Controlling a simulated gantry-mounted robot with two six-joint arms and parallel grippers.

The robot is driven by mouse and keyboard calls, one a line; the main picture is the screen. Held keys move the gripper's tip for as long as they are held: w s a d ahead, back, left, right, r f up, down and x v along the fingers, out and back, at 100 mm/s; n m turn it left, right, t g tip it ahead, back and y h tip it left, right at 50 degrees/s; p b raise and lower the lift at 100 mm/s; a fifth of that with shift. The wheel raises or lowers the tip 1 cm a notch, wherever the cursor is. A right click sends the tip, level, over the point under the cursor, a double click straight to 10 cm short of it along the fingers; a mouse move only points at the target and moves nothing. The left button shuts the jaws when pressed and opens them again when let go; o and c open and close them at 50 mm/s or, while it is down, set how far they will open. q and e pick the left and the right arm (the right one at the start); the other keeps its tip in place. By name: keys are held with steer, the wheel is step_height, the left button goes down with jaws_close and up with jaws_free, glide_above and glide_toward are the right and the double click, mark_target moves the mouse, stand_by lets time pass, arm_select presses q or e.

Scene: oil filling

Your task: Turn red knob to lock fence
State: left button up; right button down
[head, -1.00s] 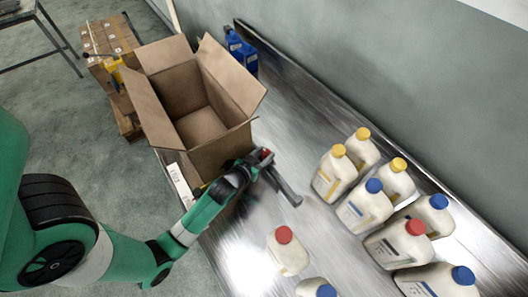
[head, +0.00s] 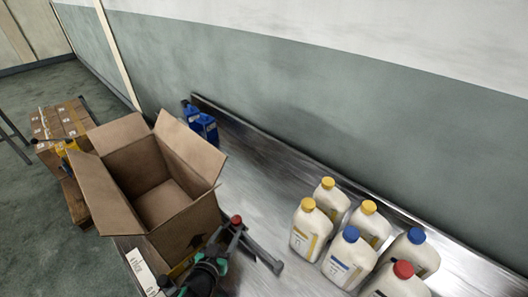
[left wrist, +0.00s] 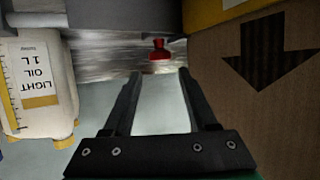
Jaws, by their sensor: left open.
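The red knob (head: 236,220) sits on a dark mount beside the cardboard box. The grey bar of the fence (head: 262,256) runs from there toward the lower right over the metal table. In the left wrist view the red knob (left wrist: 159,50) lies just beyond the fingertips, roughly centred between them. My left gripper (head: 222,252) is near the knob, low in the head view. In the left wrist view its two fingers (left wrist: 157,72) are apart with nothing between them. Whether a finger touches the knob cannot be told. My right gripper is not in view.
An open cardboard box (head: 190,235) stands close beside the gripper; its arrowed side (left wrist: 260,110) fills the wrist view's right. Several white jugs (head: 345,255) stand on the metal table (head: 270,160) at right. Blue containers (head: 205,127) stand behind the box.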

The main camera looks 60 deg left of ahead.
arm_select(q)
steer(key=v, duration=0.4)
steer(key=w+d+r+t+p, duration=0.1)
steer(key=w+r+p, duration=0.3)
steer(key=r, duration=0.6)
steer(key=w+d+r+n+t+p, duration=0.1)
steer(key=w+r+p, duration=0.3)
steer(key=r, duration=0.6)
steer(key=w+d+r+t+p, duration=0.1)
steer(key=w+r+t+p, duration=0.2)
steer(key=r+p, duration=0.3)
step_height(320, 180, up, 5)
steer(key=shift+w+r, duration=0.1)
steer(key=shift+w, duration=0.7)
steer(key=shift+d, duration=0.2)
